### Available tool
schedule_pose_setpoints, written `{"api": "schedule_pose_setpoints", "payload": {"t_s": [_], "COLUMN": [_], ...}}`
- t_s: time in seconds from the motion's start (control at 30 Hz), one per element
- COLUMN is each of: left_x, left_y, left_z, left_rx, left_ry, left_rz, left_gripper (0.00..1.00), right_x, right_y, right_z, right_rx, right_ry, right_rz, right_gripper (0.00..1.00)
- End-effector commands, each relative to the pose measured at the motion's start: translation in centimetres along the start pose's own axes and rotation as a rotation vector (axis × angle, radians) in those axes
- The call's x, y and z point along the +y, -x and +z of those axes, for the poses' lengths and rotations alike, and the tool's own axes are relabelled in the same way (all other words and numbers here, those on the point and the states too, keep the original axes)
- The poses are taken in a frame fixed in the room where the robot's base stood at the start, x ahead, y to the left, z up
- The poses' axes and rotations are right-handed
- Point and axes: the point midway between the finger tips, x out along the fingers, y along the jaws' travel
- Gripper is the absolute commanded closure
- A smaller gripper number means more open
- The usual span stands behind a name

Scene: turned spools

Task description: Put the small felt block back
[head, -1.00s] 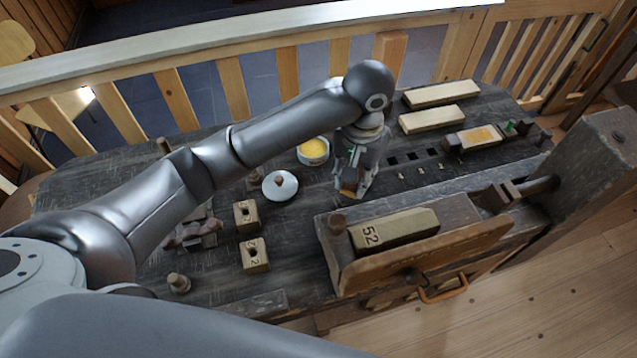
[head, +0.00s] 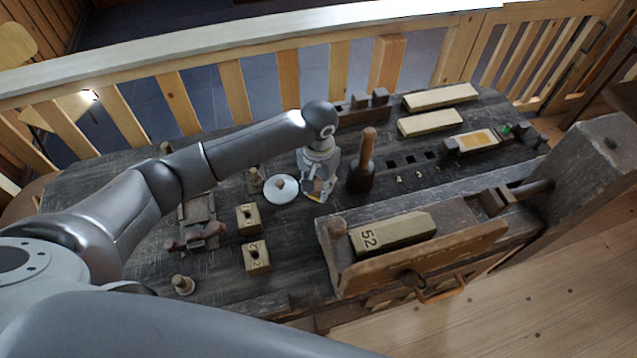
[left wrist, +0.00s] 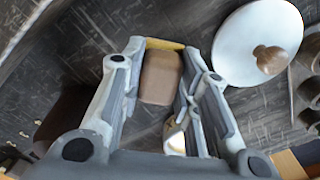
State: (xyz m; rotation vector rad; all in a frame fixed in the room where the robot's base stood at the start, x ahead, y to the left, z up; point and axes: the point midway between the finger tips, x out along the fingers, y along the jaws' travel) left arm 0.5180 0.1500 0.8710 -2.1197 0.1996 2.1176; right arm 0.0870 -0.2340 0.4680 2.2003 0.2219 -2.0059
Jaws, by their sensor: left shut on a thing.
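The small felt block (left wrist: 160,78) is brown with a yellow strip along one edge. It sits between the fingers of my left gripper (left wrist: 162,55) in the left wrist view. In the head view my left gripper (head: 316,190) is shut on it, low over the dark bench, between the white round lid (head: 281,190) and the upright mallet (head: 364,170). Whether the block touches the bench I cannot tell. The lid, with its wooden knob, also shows in the left wrist view (left wrist: 232,45). My right gripper is not in view.
Two numbered wooden blocks (head: 249,218) (head: 256,258) stand at the front left. A vise holding the block marked 52 (head: 395,233) is at the front right. Square holes (head: 410,160), pale bars (head: 430,122) and a yellow-topped stone (head: 478,140) lie to the right.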

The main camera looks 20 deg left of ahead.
Motion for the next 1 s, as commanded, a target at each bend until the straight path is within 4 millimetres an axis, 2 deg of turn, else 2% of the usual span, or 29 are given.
{"api": "schedule_pose_setpoints", "payload": {"t_s": [0.27,0.3,0.47,0.8,0.93,1.0], "left_x": [0.1,0.1,0.0,0.0,0.0,0.0], "left_y": [-0.2,-0.3,-0.3,-0.1,1.2,2.4], "left_z": [0.0,0.0,0.0,0.0,-0.1,-0.1], "left_rx": [-0.001,-0.001,-0.001,0.001,0.002,0.003], "left_ry": [0.001,0.001,0.001,0.000,0.001,0.001], "left_rz": [0.001,0.001,0.001,0.000,0.001,0.002], "left_gripper": [0.89,0.69,0.49,0.49,0.49,0.49], "right_x": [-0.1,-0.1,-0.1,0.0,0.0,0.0], "right_y": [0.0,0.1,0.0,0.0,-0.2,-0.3], "right_z": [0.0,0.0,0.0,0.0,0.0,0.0], "right_rx": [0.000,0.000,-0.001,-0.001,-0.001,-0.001], "right_ry": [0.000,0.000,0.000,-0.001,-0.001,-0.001], "right_rz": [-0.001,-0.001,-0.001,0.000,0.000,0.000], "right_gripper": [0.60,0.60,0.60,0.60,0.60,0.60]}}
